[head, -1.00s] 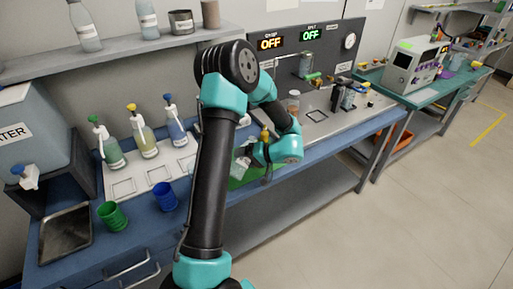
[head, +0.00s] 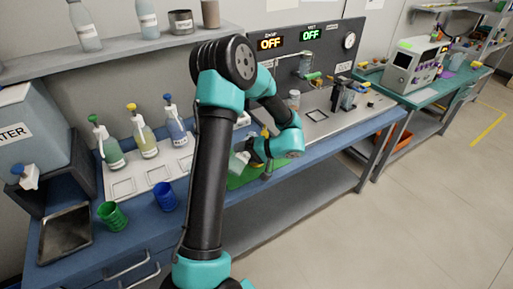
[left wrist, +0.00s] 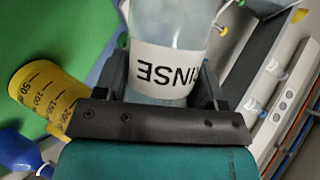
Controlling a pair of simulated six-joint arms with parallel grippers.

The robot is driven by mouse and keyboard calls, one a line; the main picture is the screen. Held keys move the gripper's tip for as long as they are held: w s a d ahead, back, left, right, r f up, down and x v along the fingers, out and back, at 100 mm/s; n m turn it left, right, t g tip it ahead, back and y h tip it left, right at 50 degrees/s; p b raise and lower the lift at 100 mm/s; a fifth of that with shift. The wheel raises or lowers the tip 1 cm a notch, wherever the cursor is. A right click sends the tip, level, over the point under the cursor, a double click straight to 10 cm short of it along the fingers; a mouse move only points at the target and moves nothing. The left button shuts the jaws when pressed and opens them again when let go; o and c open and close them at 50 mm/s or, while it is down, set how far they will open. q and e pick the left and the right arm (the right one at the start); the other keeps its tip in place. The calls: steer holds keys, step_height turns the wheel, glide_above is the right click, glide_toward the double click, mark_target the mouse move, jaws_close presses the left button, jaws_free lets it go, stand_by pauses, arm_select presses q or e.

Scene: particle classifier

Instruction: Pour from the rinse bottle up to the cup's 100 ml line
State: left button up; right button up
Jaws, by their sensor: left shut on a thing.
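My left gripper (head: 256,152) is shut on the rinse bottle (head: 238,163), a pale clear bottle held over the green mat (head: 246,178). In the left wrist view the bottle (left wrist: 170,25) sits between the fingers (left wrist: 163,78), its white label reading RINSE upside down. Its nozzle is out of sight there. A yellow cup (left wrist: 48,95) with black volume marks stands to the left of the gripper in the left wrist view, apart from it. The cup's inside and any liquid level cannot be seen. My right gripper is not in view.
Several capped bottles (head: 145,140) stand on a white tray (head: 122,188) left of my arm. A green cup (head: 112,215) and a blue cup (head: 164,196) stand in front. A control panel (head: 312,45) stands behind, a water tank (head: 30,115) at the left.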

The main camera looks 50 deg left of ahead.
mark_target(245, 159)
arm_select(q)
steer(key=shift+r, duration=0.4)
steer(key=shift+w+f, duration=0.1)
steer(key=shift+f, duration=0.2)
steer(key=shift+w+a+f+m+g, duration=0.15)
steer(key=shift+f+m+g, duration=0.15)
steer(key=shift+f, duration=0.35)
steer(key=shift+w+f+m+g, duration=0.1)
steer(key=shift+f+m+g, duration=0.1)
steer(key=shift+f+m, duration=0.35)
stand_by(0.4)
stand_by(0.8)
steer(key=shift+r+n, duration=0.15)
steer(key=shift+n, duration=0.1)
steer(key=shift+s+r+n+t, duration=0.2)
steer(key=shift+r+n, duration=0.05)
steer(key=shift+r, duration=0.5)
steer(key=shift+s+r+n+t, duration=0.15)
steer(key=shift+r+n+t, duration=0.1)
steer(key=shift+r, duration=0.5)
steer(key=shift+n+t, duration=0.45)
steer(key=shift+n, duration=0.05)
step_height(245, 159, down, 5)
steer(key=shift+w+r, duration=0.1)
steer(key=shift+r, duration=0.05)
